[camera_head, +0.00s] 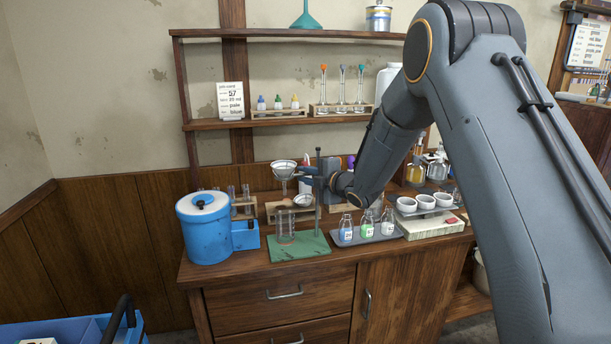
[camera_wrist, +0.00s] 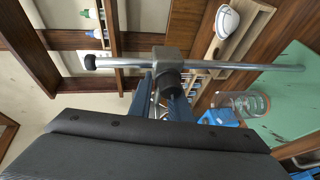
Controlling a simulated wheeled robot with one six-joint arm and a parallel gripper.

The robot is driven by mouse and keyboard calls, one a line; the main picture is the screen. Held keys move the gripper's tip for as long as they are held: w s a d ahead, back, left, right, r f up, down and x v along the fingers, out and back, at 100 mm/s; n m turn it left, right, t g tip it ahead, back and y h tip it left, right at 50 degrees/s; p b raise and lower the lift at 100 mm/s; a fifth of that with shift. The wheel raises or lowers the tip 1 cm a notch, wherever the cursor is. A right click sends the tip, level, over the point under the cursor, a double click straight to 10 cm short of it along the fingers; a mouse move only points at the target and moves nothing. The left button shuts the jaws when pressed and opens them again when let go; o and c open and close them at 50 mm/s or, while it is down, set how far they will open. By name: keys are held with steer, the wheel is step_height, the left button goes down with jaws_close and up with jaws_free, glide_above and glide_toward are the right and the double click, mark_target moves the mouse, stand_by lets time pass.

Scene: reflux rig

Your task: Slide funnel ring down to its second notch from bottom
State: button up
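The stand has a green base (camera_head: 297,247) and an upright metal rod (camera_head: 318,205). In the wrist view the rod (camera_wrist: 240,66) lies across the picture, with the green base (camera_wrist: 296,105) at the right. A grey clamp block with a black knob (camera_wrist: 170,86) sits on the rod. The white funnel (camera_head: 284,169) is left of the rod, well above the base; its ring is too small to make out. My gripper (camera_head: 322,180) is at the rod at clamp height. Its ribbed blue fingers (camera_wrist: 164,100) are at the knob, which partly covers them; their grip is unclear.
A glass beaker (camera_head: 285,231) stands on the base below the funnel. A tray of small bottles (camera_head: 345,234) is close on the right, with white cups (camera_head: 425,202) beyond. A blue canister (camera_head: 204,230) stands left. A wooden shelf (camera_head: 285,121) spans behind and above.

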jaws_close()
steer(key=shift+f, duration=0.1)
step_height(320, 180, down, 8)
steer(key=b, duration=0.6)
steer(key=shift+b, duration=0.4)
steer(key=shift+d, duration=0.15)
